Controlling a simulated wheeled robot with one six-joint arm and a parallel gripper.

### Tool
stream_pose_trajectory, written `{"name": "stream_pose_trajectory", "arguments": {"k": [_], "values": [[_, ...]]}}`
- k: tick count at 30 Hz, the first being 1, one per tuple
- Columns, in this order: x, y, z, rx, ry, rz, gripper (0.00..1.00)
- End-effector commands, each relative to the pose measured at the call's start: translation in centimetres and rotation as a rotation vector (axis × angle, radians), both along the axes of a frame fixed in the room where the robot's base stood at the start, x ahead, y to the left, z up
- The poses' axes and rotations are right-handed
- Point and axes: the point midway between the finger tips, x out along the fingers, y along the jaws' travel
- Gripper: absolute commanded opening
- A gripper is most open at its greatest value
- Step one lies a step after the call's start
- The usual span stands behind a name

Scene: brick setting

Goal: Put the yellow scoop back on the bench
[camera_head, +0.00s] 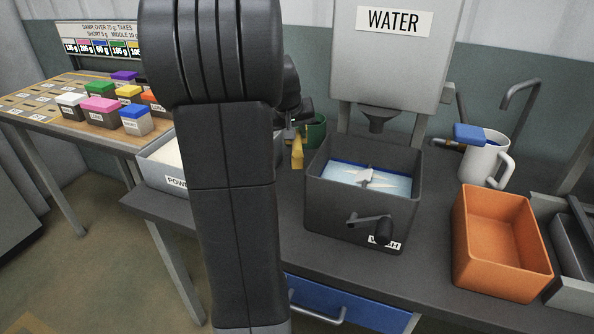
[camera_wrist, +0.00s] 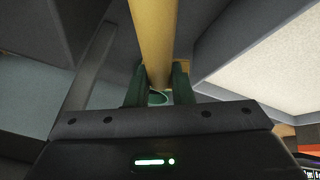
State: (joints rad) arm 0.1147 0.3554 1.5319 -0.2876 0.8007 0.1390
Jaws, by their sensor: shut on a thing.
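The yellow scoop (camera_head: 297,153) shows in the head view in the gap between the white powder bin and the dark wash tub. Its yellow length (camera_wrist: 154,35) runs up from between the fingers in the wrist view. My gripper (camera_wrist: 157,84) is shut on the scoop. In the head view my arm hides most of the gripper and part of the scoop. The dark bench (camera_head: 290,228) lies below. I cannot tell whether the scoop touches it.
The powder bin (camera_head: 160,172) is left of the scoop and the wash tub (camera_head: 325,205) with a crank is right. A green cup (camera_head: 317,130) stands behind. An orange bin (camera_head: 490,272) and a white mug (camera_head: 478,165) stand farther right. Bench front is clear.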

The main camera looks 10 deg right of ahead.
Motion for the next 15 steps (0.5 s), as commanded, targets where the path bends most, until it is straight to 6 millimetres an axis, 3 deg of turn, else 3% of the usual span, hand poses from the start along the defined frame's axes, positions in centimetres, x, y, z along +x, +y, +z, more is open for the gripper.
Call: {"name": "stream_pose_trajectory", "arguments": {"k": [1,6,15], "values": [[0.0,0.0,-1.8,0.000,0.004,0.000,0.00],[0.0,0.0,-5.3,0.000,0.002,0.000,0.00],[0.0,0.0,-8.4,0.000,0.002,0.000,0.00]]}}
